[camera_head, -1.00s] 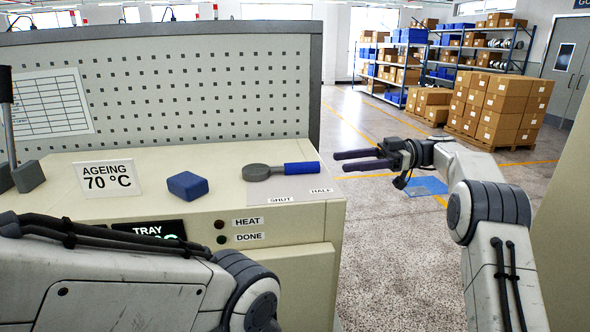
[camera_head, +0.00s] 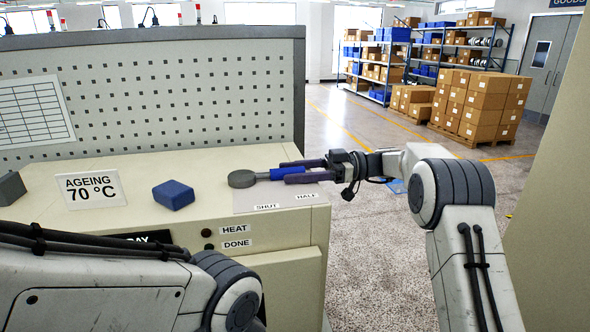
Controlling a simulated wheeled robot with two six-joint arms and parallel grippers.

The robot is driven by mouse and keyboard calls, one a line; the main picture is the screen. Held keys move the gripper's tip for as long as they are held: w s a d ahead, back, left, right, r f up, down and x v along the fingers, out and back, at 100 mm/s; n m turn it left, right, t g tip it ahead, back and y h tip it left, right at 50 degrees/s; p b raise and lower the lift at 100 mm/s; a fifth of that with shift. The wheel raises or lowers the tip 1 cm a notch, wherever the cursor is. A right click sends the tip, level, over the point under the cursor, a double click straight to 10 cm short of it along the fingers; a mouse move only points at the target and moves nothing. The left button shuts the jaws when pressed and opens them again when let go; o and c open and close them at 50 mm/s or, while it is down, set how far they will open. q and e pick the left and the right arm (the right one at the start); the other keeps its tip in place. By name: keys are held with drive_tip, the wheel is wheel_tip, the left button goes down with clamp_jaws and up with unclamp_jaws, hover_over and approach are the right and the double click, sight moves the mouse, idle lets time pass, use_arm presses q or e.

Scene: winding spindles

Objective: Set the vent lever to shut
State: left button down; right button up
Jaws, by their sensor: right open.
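The vent lever has a round grey hub (camera_head: 242,179) and a blue handle (camera_head: 289,170). It lies on a pale plate (camera_head: 246,203) on the cabinet top, its handle pointing right. A SHUT label (camera_head: 267,207) is on the plate's front edge and a HALF label (camera_head: 306,196) is farther right. The handle is behind the HALF label, not toward SHUT. My right gripper (camera_head: 283,171) is open, its dark fingers on either side of the handle; I cannot tell whether they touch it. My left arm crosses the lower left, its gripper out of view.
A blue block (camera_head: 173,195) and an AGEING 70 °C sign (camera_head: 91,189) stand left of the lever. A grey block (camera_head: 11,188) is at the far left. A perforated panel (camera_head: 190,95) rises behind. HEAT and DONE labels (camera_head: 236,243) are on the cabinet front.

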clamp_jaws()
idle(1.4)
